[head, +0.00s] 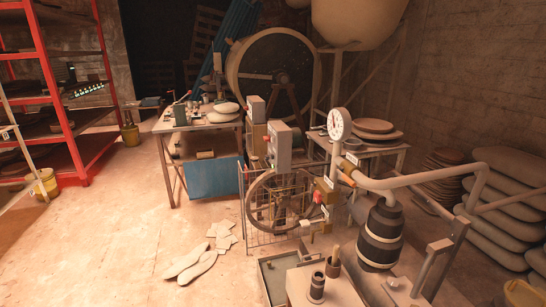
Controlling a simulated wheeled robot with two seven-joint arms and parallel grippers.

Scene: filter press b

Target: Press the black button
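I cannot make out a clear black button. A grey control box (278,146) stands upright near the middle, behind a wheel with a wire guard (272,205). It has a small reddish spot on its left side, and any black button on it is too small to tell. A second grey box (255,110) stands just behind it. Two short dark cylinders, a front one (317,288) and a rear one (333,267), stand on a pale block at the bottom; I cannot tell what they are. Neither of my grippers is in view.
A white pipe with a round gauge (339,124) and a dark ribbed cylinder (381,235) stand at the right front. A cluttered table (172,180) is behind, a red shelf rack (75,165) at the left. Stacked sacks (500,215) line the right. The left floor is mostly clear.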

